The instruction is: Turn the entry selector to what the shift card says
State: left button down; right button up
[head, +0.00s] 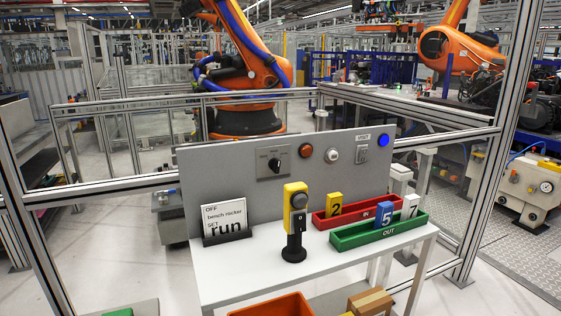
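The shift card (222,213) stands in a dark holder at the table's left. It reads "OFF", "bench rocker", "SET" and a large "run". Neither of my grippers is in view, and nothing touches the selector.
A yellow hand-held unit (296,199) stands upright before the panel. Red (319,221) and green (345,241) trays with numbered tags lie to its right. The panel bears a red button (305,151), a white button (332,155) and a blue lamp (383,140). Fence posts surround the table.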

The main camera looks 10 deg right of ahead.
aim_at(275, 164)
jog(key=i+l+u, duration=0.2)
jog(key=u, duration=0.2)
jog(key=i+l+u, duration=0.15)
jog(key=u, duration=0.25)
jog(key=l, duration=0.1)
